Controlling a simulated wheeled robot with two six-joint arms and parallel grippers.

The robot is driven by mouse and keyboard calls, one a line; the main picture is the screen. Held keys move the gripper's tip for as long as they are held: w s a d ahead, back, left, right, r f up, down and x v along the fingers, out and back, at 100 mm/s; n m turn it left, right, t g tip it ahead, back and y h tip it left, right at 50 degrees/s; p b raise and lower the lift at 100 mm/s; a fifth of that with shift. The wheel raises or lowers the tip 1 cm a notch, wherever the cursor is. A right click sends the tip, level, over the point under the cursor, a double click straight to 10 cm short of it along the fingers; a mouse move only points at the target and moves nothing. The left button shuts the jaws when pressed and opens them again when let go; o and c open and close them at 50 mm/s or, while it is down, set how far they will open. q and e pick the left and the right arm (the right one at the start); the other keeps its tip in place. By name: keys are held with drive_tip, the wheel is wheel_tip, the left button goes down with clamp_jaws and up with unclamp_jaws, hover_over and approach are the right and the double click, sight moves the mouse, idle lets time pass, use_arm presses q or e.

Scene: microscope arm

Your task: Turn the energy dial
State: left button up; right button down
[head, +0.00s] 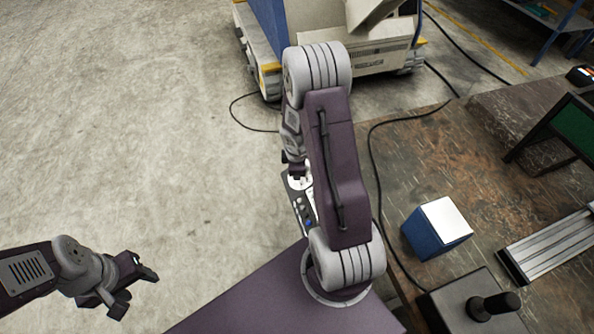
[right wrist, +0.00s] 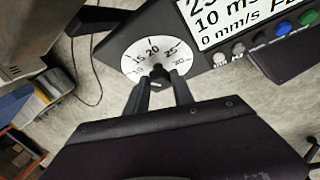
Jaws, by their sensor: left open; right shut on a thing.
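The energy dial is a white round scale (right wrist: 137,57) with black numbers on a dark panel in the right wrist view. Its small dark knob (right wrist: 159,76) sits at the lower part of the scale. My right gripper (right wrist: 160,84) is shut on the knob, its two dark fingers on either side. In the head view the dial (head: 299,183) shows partly beside my right arm, which hides much of the panel (head: 302,205). My left gripper (head: 143,279) is open and empty above the floor at lower left.
A display (right wrist: 240,20) with large black text and several round buttons is beside the dial. A blue box with a white top (head: 437,228) and a dark block with a black knob (head: 484,307) stand on the brown table (head: 410,150). Open floor lies at left.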

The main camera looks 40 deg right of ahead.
drive_tip(key=shift+s, duration=0.1)
drive_tip(key=c, duration=1.1)
unclamp_jaws()
drive_tip(key=p+v, duration=0.6)
drive_tip(key=v, duration=0.3)
